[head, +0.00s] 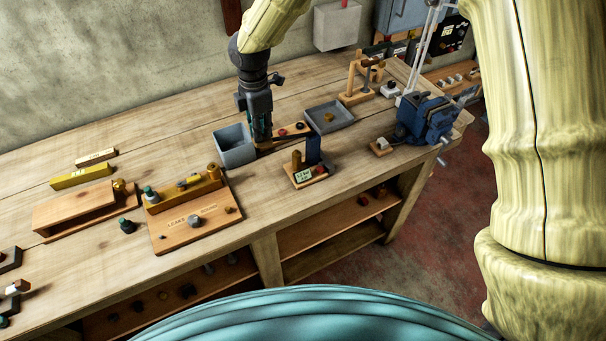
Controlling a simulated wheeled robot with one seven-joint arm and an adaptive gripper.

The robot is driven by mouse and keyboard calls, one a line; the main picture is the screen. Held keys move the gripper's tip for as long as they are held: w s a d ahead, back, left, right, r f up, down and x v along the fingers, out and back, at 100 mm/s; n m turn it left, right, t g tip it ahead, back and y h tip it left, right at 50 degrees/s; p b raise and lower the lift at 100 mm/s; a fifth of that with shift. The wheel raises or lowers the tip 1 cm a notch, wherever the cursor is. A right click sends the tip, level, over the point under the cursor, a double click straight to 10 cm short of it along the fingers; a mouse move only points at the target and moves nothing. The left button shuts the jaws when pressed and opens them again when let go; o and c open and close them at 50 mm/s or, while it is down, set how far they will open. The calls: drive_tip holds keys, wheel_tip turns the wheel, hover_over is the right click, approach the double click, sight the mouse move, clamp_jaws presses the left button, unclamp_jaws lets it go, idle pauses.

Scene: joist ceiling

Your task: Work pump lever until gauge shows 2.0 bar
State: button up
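My gripper (262,143) points down over the bench, beside a grey open bin. Its fingers are dark and small in the head view, and I cannot tell whether they are open or shut. Just right of it is a small wooden block (305,178) with a greenish-white display, a brass cylinder and a dark blue upright. The display may be the gauge, but its reading is too small to make out. I cannot tell for sure which part is the pump lever.
The grey bin (233,149) stands left of my gripper; a shallow grey tray (330,117) lies to the right. A blue vise (424,119) is on the bench's right end. A wooden board (196,229) with brass fittings lies at front left.

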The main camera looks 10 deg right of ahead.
sight(262, 144)
drive_tip(key=shift+a+f+b, duration=0.15)
drive_tip(key=shift+f+b, duration=0.8)
drive_tip(key=shift+f, duration=1.8)
drive_tip(key=shift+r+p, duration=1.1)
drive_tip(key=shift+r, duration=0.45)
drive_tip(key=shift+d+r, duration=0.2)
drive_tip(key=shift+r, duration=1.2)
drive_tip(key=shift+f, duration=0.15)
drive_tip(key=shift+s+a+f+b, duration=0.1)
drive_tip(key=shift+f+b, duration=0.5)
drive_tip(key=shift+f, duration=0.85)
drive_tip(key=shift+a+f+b, duration=0.1)
drive_tip(key=shift+f+b, duration=0.5)
drive_tip(key=shift+f, duration=0.85)
drive_tip(key=shift+d+r+p, duration=0.15)
drive_tip(key=shift+r+p, duration=1.05)
drive_tip(key=shift+r, duration=1.85)
drive_tip(key=shift+r, duration=2.5)
